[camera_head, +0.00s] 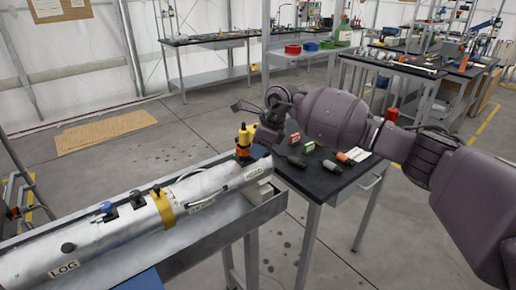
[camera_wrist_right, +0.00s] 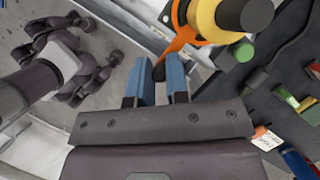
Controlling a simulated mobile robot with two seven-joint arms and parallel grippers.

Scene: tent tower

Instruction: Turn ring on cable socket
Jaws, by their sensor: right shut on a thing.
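The cable socket stands upright at the HEAD end of the silver cylinder (camera_head: 110,235) in the head view. A yellow plug with a black top (camera_head: 244,135) sits on it, and this plug also shows at the top of the right wrist view (camera_wrist_right: 215,18). An orange ring (camera_wrist_right: 183,35) lies around its base, with an arm that reaches down to a dark knob (camera_wrist_right: 159,72). My right gripper (camera_wrist_right: 161,86) is shut on this knob, between its blue fingertips. In the head view my right gripper (camera_head: 262,137) is beside the plug, partly hidden by its own wrist. My left gripper is not in view.
The cylinder rests in a grey metal trough (camera_head: 225,225). A dark table (camera_head: 325,178) right behind it carries several small connectors, red and green blocks and a white card (camera_head: 358,154). Workbenches stand farther back, with open floor between.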

